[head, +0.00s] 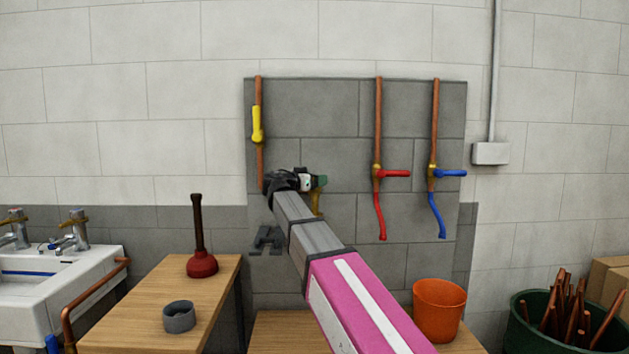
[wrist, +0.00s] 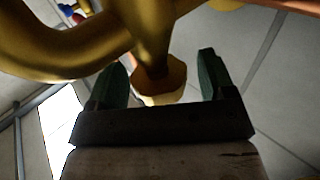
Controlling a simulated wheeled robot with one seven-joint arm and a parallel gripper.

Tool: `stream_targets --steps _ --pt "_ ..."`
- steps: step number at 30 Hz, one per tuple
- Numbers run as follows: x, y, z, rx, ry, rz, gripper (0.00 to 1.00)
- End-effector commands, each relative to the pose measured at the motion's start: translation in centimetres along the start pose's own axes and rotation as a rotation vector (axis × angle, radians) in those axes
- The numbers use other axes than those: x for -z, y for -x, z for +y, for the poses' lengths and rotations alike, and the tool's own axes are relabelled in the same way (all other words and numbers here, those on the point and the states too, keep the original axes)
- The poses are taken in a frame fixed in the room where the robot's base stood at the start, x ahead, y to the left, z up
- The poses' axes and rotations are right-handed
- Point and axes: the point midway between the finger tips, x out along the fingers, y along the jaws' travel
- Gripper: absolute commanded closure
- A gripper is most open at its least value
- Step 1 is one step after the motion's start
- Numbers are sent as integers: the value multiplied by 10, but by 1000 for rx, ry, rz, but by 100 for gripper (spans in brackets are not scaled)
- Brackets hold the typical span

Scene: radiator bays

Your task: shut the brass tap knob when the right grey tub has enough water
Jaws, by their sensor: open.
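My gripper (head: 312,182) is at the end of my arm, in front of the grey wall panel. A brass tap (head: 318,203) shows partly behind it. In the wrist view my gripper (wrist: 162,82) is open, with one dark green finger on each side of a brass knob-like part (wrist: 160,74). That part has a pale end below it, and I cannot tell whether the fingers touch it. A thick curved brass pipe (wrist: 45,55) crosses the top of the wrist view. I make out no grey tub and no water in either view.
A wooden bench (head: 120,325) holds a plunger (head: 202,265) and a grey ring (head: 179,317). A white sink (head: 40,315) is left, an orange bucket (head: 438,315) and green bin (head: 520,325) right.

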Motion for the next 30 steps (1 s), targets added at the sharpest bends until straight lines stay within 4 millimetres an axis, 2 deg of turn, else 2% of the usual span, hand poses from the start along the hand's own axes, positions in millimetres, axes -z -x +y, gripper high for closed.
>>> stream_targets --steps 9,11,12,14,20,30 --pt "0 -3 0 1 0 0 24" --pt "0 -3 0 0 0 0 40" --pt "0 -3 0 0 0 0 53" --pt "0 -3 0 0 0 0 73" --pt "0 -3 -1 -13 1 0 73" --pt "0 -4 -3 -225 2 -1 73"
